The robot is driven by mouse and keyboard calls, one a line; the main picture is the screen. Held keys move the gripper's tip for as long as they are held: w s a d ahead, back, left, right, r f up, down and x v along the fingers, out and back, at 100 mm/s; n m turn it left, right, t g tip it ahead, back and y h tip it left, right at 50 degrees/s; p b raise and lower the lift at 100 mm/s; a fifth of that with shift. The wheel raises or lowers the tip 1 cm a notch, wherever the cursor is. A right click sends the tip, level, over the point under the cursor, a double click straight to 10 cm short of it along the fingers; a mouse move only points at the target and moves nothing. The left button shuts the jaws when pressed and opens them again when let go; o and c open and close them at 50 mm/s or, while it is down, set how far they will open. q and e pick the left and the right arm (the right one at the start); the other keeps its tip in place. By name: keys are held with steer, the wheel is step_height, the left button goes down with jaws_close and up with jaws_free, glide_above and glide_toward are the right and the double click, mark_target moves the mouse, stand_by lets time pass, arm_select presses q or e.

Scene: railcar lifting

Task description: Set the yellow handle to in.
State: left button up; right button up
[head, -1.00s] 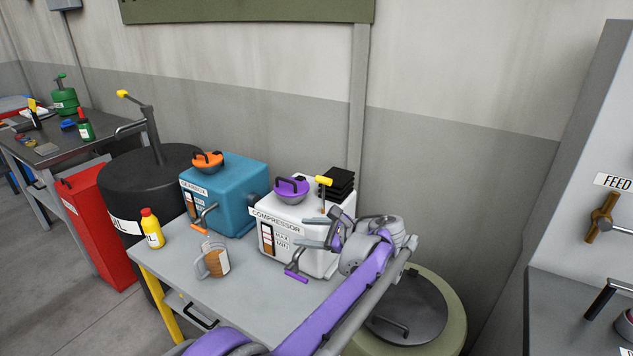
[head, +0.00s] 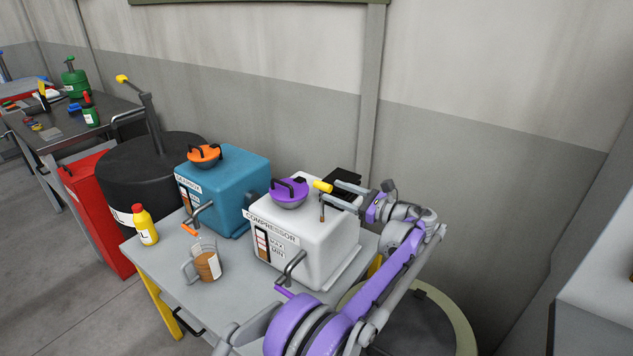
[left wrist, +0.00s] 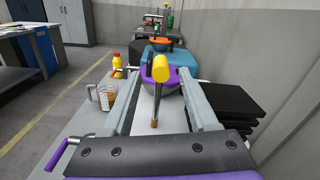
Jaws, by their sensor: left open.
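The yellow handle (head: 322,186) is a short yellow grip on a thin upright stem at the right side of the white compressor's top (head: 305,228). In the left wrist view the yellow handle (left wrist: 160,70) shows between the two fingers, with its brown-based stem below. My left gripper (head: 333,193) is open, its fingers pointing left across the compressor top, with the tips close by the handle. In the left wrist view the gripper (left wrist: 163,80) has a finger on each side of the handle, with gaps visible. Contact cannot be told. My right gripper is not in view.
A purple-lidded filler (head: 289,193) stands beside the handle on the compressor. Black stacked plates (head: 343,182) lie behind it. A blue gearbox (head: 235,185), a measuring jug (head: 207,264) and a yellow bottle (head: 145,226) stand to the left. The wall is close behind.

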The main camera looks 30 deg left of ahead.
mark_target(315, 183)
arm_select(q)
steer(key=a, duration=0.8)
steer(key=shift+w+p, duration=0.3)
steer(key=shift+w, duration=0.05)
steer(key=shift+d, duration=0.1)
steer(key=shift+c, duration=0.2)
jaws_close()
stand_by(0.6)
